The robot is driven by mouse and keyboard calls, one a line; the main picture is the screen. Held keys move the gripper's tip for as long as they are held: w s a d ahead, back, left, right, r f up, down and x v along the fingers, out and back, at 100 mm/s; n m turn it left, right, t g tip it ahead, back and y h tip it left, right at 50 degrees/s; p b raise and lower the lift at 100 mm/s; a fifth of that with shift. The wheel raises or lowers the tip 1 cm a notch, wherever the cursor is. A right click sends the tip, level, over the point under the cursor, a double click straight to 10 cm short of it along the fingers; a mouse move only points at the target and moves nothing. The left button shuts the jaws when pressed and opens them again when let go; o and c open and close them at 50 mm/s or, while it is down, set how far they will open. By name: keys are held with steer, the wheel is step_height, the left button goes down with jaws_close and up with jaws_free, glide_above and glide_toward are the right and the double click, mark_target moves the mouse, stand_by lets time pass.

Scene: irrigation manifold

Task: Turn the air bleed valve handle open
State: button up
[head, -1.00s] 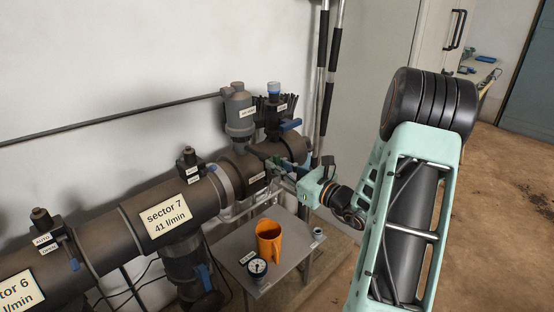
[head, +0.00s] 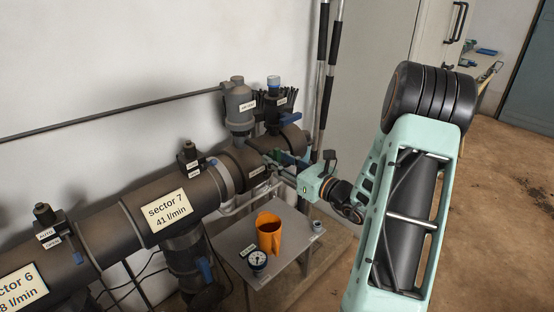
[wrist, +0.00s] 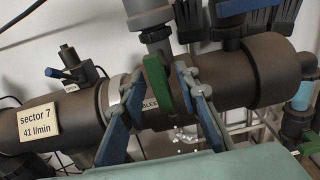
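The air bleed valve handle (wrist: 158,84) is a green lever standing roughly upright in the wrist view, in front of the dark pipe. A partly hidden label reading "BLEED" is just below and left of it. My gripper (wrist: 160,88) has its two blue-padded fingers apart, one on each side of the handle. A gap shows on the left; the right finger is very close, and I cannot tell if it touches. In the head view my gripper (head: 281,163) is at the pipe's far end, and the handle is hard to make out there.
Below stands a small grey table (head: 290,255) with an orange jug (head: 269,236) and a gauge (head: 257,261). The sector 7 pipe (head: 130,205) runs left along the wall.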

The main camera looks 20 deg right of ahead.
steer(key=v, duration=1.2)
steer(key=shift+r, duration=0.1)
